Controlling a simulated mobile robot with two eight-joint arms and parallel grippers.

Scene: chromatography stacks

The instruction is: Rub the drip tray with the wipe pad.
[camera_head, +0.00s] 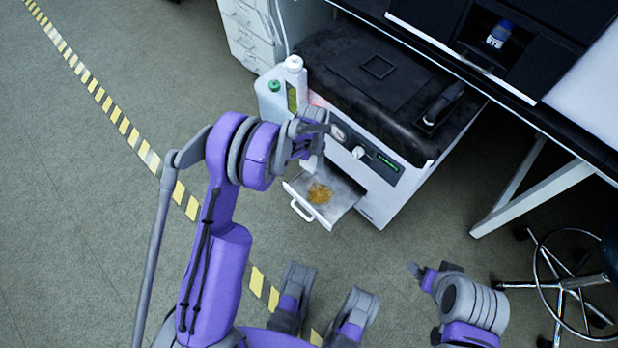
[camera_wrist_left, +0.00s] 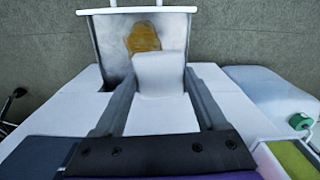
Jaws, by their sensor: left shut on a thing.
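The drip tray (camera_head: 343,193) is a pale metal drawer pulled out low from the front of a boxy white machine, with a brown-orange stain (camera_head: 319,194) on its floor. The tray also shows at the top of the left wrist view (camera_wrist_left: 110,42), with the stain (camera_wrist_left: 142,38) near its middle. My left gripper (camera_head: 312,148) is over the inner part of the tray. It is shut on the white wipe pad (camera_wrist_left: 160,72), which overlaps the lower edge of the stain in the wrist view. I cannot tell whether the pad touches the tray. My right gripper (camera_head: 416,270) is small and away from the tray.
The white machine (camera_head: 385,195) has a black top and a front panel close to my left gripper. A white bottle (camera_head: 294,75) and a green-capped container (camera_head: 272,98) stand beside it. A bench (camera_head: 560,180) and a wheeled stool (camera_head: 565,285) are at the right. Floor left is open.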

